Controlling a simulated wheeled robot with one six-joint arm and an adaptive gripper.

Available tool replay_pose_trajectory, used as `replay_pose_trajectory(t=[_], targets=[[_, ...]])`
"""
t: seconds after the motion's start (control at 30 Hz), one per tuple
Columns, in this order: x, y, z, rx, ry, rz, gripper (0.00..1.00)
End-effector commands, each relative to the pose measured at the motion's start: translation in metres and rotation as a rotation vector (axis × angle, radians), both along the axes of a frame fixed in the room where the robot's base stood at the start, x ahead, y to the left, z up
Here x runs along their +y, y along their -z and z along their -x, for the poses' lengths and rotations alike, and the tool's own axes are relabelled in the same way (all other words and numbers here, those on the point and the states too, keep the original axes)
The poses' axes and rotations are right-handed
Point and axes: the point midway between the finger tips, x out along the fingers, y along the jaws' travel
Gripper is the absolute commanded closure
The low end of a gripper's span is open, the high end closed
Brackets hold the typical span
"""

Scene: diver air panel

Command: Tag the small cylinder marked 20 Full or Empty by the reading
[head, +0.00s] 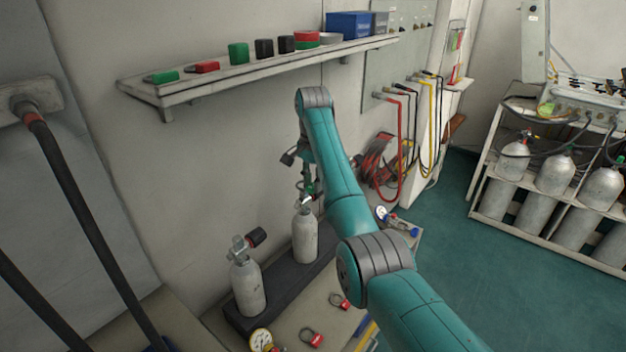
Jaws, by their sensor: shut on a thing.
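Two small grey cylinders stand upright on a dark base (275,296) on the bench. The left one (248,288) has a valve with a dark knob. The right one (305,238) stands under my gripper (307,192). My gripper points down at its top, shut on what looks like a small green tag; a pale curved piece shows just below. Whether that piece touches the neck I cannot tell. Two red tags with rings (340,301) (312,338) lie on the bench. A yellow-rimmed gauge (262,340) lies at the front edge; its reading and the cylinder markings are illegible.
A wall shelf (250,72) with green, red, black and blue items runs above. A gauge with blue parts (384,214) lies behind my arm. Hoses (400,150) hang on the wall. A rack of large cylinders (555,180) stands at right; the floor (480,270) between is clear.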

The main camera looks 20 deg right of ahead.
Motion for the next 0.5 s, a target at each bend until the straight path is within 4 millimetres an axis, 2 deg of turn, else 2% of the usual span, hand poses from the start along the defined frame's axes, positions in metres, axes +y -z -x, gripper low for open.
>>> replay_pose_trajectory(t=[0.5], targets=[[-0.0003, 0.0096, 0.0001, 0.001, 0.0, 0.0, 1.0]])
